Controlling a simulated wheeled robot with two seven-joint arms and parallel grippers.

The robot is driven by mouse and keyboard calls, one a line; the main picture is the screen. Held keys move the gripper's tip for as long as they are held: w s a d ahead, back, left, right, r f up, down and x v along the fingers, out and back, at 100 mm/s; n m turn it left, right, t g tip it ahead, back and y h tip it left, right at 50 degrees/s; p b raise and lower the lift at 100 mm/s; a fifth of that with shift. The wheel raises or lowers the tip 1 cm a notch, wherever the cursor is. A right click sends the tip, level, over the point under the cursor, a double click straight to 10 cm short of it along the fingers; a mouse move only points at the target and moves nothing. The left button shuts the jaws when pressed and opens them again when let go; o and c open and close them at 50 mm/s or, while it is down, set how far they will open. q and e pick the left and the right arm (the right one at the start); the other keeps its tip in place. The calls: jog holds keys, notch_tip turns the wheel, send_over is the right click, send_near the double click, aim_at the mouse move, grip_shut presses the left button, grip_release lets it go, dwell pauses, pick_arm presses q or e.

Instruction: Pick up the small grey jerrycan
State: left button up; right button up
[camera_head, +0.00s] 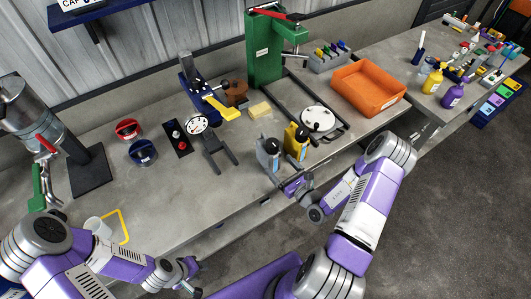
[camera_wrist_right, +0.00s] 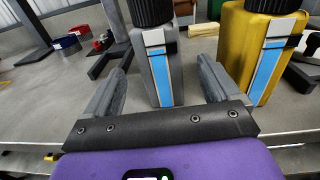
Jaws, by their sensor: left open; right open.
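The small grey jerrycan (camera_head: 268,156) stands upright on the bench, near its front edge, left of a yellow jerrycan (camera_head: 297,142). In the right wrist view the grey jerrycan (camera_wrist_right: 157,68) has a black cap and a blue and white label. My right gripper (camera_wrist_right: 163,85) is open, with one finger on each side of the grey jerrycan's front; I cannot tell if they touch it. The right finger is in front of the gap between the two jerrycans. In the head view my right gripper (camera_head: 290,186) is just in front of them. My left gripper (camera_head: 192,275) is open and empty, low at the left front.
The yellow jerrycan (camera_wrist_right: 260,50) stands close on the right. A gauge on a dark stand (camera_head: 198,125) is left of the grey jerrycan. An orange bin (camera_head: 368,88) and a green press (camera_head: 264,50) are behind. The bench front between the arms is clear.

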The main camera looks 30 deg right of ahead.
aim_at(268, 151)
jog(key=shift+w+d+h, duration=0.1)
jog(key=shift+w+h, duration=0.2)
jog(key=shift+w, duration=0.05)
jog(key=shift+m, duration=0.3)
jog(key=w, duration=0.5)
jog(key=w+a, duration=0.1)
jog(key=w, duration=0.1)
jog(key=shift+w+r+b, duration=0.3)
grip_shut()
